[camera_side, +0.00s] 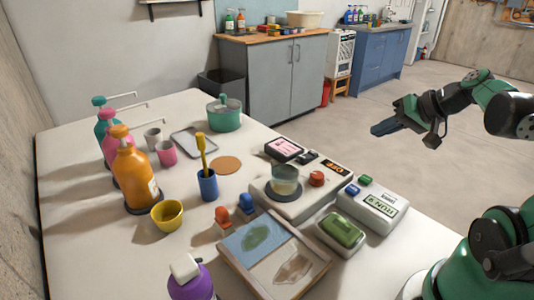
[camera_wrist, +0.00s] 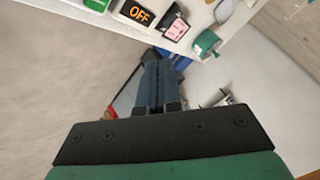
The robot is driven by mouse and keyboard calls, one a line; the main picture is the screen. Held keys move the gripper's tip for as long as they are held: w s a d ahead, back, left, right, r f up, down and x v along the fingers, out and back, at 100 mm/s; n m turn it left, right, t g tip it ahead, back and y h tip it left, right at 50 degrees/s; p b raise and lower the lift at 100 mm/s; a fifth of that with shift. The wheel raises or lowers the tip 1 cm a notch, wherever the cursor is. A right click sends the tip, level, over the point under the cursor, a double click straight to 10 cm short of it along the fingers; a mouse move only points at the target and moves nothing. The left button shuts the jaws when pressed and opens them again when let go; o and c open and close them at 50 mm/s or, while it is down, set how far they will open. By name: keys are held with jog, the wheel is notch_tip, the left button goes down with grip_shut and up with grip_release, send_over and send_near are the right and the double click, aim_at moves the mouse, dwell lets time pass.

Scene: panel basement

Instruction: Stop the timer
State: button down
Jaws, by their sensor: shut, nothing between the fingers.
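A white box (camera_side: 372,205) with a greenish display and a blue and a green button on top sits at the right edge of the table. A black device with a pink screen (camera_side: 284,149) stands behind the hot plate; it also shows in the wrist view (camera_wrist: 177,29). Which of the two is the timer I cannot tell for sure, and the display text is too small to read. My gripper (camera_side: 384,128) is shut and empty, in the air beyond the table's right edge, apart from both devices. Its closed fingers (camera_wrist: 151,78) show in the wrist view.
A hot plate (camera_side: 264,195) with an orange display and red knob carries a glass beaker (camera_side: 285,181). The wrist view reads "OFF" on its display (camera_wrist: 138,13). A green sponge-like block (camera_side: 342,231) lies in front. Pump bottles, cups and a green pot (camera_side: 224,115) stand left.

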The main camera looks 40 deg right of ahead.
aim_at(369, 180)
jog(key=shift+f, duration=4.45)
jog(key=shift+f, duration=0.1)
jog(key=shift+f, duration=0.25)
jog(key=shift+r, duration=0.4)
jog(key=shift+r, duration=2.5)
